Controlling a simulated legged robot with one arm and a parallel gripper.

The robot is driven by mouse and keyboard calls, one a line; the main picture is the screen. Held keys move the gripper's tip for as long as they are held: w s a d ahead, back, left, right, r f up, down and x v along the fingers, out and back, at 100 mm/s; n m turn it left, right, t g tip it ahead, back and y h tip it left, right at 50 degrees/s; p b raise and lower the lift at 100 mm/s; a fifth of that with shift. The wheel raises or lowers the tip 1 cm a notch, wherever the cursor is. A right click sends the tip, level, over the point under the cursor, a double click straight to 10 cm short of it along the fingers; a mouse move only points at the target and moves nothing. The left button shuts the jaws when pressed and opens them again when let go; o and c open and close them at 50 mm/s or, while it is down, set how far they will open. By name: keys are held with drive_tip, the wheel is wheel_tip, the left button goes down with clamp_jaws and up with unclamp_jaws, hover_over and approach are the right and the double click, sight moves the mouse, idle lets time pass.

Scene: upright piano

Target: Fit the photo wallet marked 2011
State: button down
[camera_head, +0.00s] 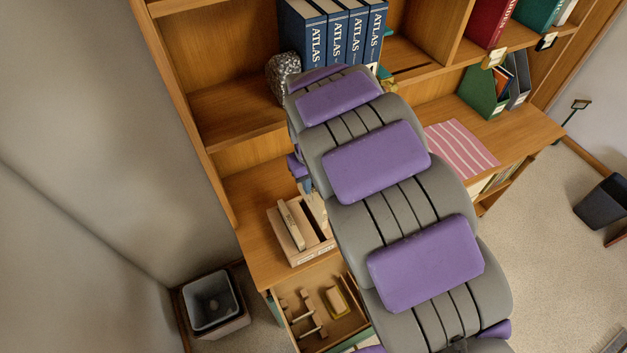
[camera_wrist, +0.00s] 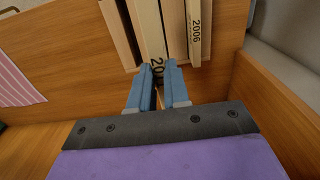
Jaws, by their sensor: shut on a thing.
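My gripper (camera_wrist: 158,70) has blue fingers and is shut on a cream photo wallet (camera_wrist: 149,28). The wallet's mark begins "20"; the fingers hide the rest. The held wallet is at a light wooden box on the desk; its box wall (camera_wrist: 118,35) shows left of the wallet with a dark gap between. I cannot tell how deep the wallet sits. Another wallet marked 2006 (camera_wrist: 195,30) stands to its right. In the head view, the box (camera_head: 302,254) stands near the desk's left front, with a wallet (camera_head: 291,225) in it. My arm partly hides the box and gripper there.
An open drawer (camera_head: 350,322) with wooden dividers lies below the desk front. A row of ATLAS books (camera_head: 335,35) and a speckled grey object (camera_head: 283,75) stand on the shelf above. A striped pink cloth (camera_head: 460,148) lies to the right. A bin (camera_head: 212,300) stands on the floor at left.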

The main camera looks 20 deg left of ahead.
sight(311, 206)
drive_tip(key=shift+a+f, duration=0.25)
drive_tip(key=shift+f, duration=0.35)
drive_tip(key=shift+d+f+b, duration=0.15)
drive_tip(key=shift+f+b, duration=0.1)
drive_tip(key=shift+f, duration=0.45)
drive_tip(key=shift+d+f+b, duration=0.15)
drive_tip(key=shift+f+b, duration=0.05)
drive_tip(key=shift+f, duration=1.15)
drive_tip(key=shift+a+f, duration=0.2)
drive_tip(key=shift+f, duration=0.15)
drive_tip(key=shift+d+r, duration=0.1)
drive_tip(key=shift+d, duration=0.05)
drive_tip(key=shift+f, duration=2.6)
idle(2.2)
